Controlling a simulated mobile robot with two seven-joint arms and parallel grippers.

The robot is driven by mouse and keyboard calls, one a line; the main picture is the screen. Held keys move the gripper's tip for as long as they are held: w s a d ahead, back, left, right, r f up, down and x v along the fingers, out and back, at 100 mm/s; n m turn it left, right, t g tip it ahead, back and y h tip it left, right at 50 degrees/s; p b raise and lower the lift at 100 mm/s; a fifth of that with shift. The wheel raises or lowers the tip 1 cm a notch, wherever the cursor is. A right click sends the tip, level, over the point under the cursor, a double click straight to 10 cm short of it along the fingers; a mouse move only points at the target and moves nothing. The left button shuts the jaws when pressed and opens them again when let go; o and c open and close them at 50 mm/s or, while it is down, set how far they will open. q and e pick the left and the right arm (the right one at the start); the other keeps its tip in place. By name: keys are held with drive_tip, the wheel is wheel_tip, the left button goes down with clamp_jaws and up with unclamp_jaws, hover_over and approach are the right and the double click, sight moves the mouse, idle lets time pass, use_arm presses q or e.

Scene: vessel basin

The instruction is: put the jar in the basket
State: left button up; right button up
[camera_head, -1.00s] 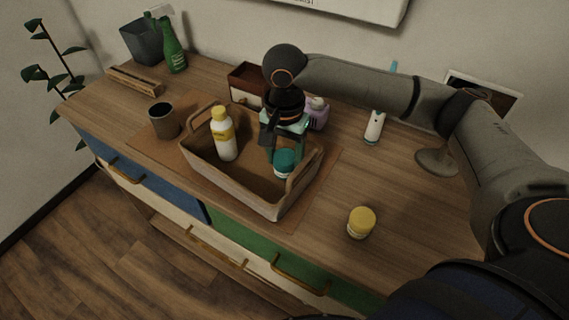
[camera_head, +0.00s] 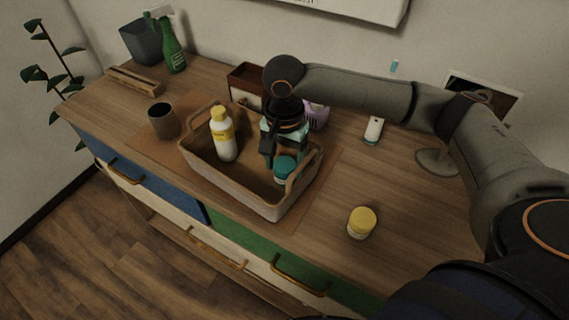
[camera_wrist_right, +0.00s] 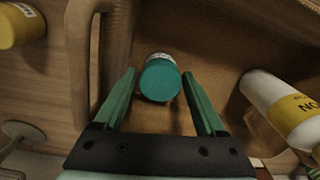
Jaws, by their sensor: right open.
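A small jar with a teal lid (camera_head: 284,168) is inside the tan basket (camera_head: 232,192), near its right end. It also shows in the right wrist view (camera_wrist_right: 160,80), lid toward the camera, between the fingers. My right gripper (camera_head: 280,155) is above the right part of the basket. In the right wrist view its teal fingers (camera_wrist_right: 160,72) are spread, with a visible gap on each side of the lid. The jar's underside is hidden. My left gripper is not in view.
A white bottle with a yellow cap (camera_head: 223,137) stands in the basket's left part. A yellow-lidded jar (camera_head: 361,222) stands on the wooden top to the right. A brown cup (camera_head: 162,120) is left of the basket; a purple item (camera_head: 317,116) and white bottle (camera_head: 373,130) are behind.

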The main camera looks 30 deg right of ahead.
sight(284, 165)
wheel_tip(284, 165, up, 12)
drive_tip(key=p, duration=0.1)
drive_tip(key=shift+p, duration=0.3)
drive_tip(key=shift+f, duration=0.1)
drive_tip(key=shift+a, duration=0.1)
